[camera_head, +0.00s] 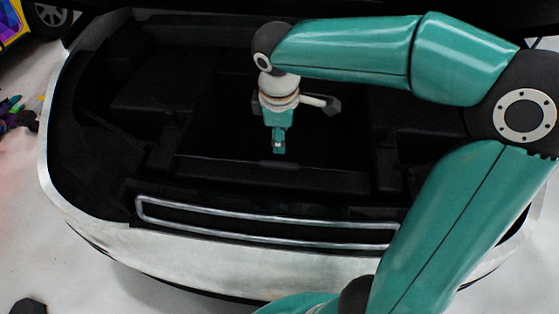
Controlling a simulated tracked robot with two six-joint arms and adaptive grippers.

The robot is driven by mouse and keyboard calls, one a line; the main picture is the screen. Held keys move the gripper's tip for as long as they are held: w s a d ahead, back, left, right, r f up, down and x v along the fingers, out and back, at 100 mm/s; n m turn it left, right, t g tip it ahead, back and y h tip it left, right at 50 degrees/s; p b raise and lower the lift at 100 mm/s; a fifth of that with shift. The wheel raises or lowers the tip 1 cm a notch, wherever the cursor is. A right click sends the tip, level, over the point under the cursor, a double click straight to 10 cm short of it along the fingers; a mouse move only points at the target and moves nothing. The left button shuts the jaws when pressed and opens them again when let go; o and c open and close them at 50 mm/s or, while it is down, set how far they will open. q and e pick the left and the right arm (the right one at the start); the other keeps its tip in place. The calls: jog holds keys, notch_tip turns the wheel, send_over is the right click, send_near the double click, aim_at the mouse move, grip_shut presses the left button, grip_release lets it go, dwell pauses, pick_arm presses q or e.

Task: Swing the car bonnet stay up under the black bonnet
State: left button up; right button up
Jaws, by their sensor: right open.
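The bonnet stay appears as a long silver-grey loop (270,214), lying flat along the front edge of the open engine bay. The underside of the black bonnet (180,4) shows only as a dark strip along the top of the view. My right gripper (278,149) hangs pointing down over the middle of the bay, behind the stay and apart from it. It is open and holds nothing that I can see. My right forearm covers part of the bay's right side, and the upper arm passes in front of the stay's right end. My left gripper is not in view.
The white car front (200,250) curves around the dark engine bay (150,95). A colourful vehicle (12,22) with a wheel stands at the top left. Small purple and green items (15,112) lie on the pale floor at left.

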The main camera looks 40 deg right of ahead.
aim_at(282, 164)
jog(key=f, duration=0.4)
jog(key=w+d+f+b, duration=0.1)
jog(key=f, duration=0.3)
jog(key=d+f, duration=0.1)
jog(key=f, duration=0.4)
jog(key=shift+w+b, duration=0.25)
jog(key=shift+b, duration=0.1)
grip_shut()
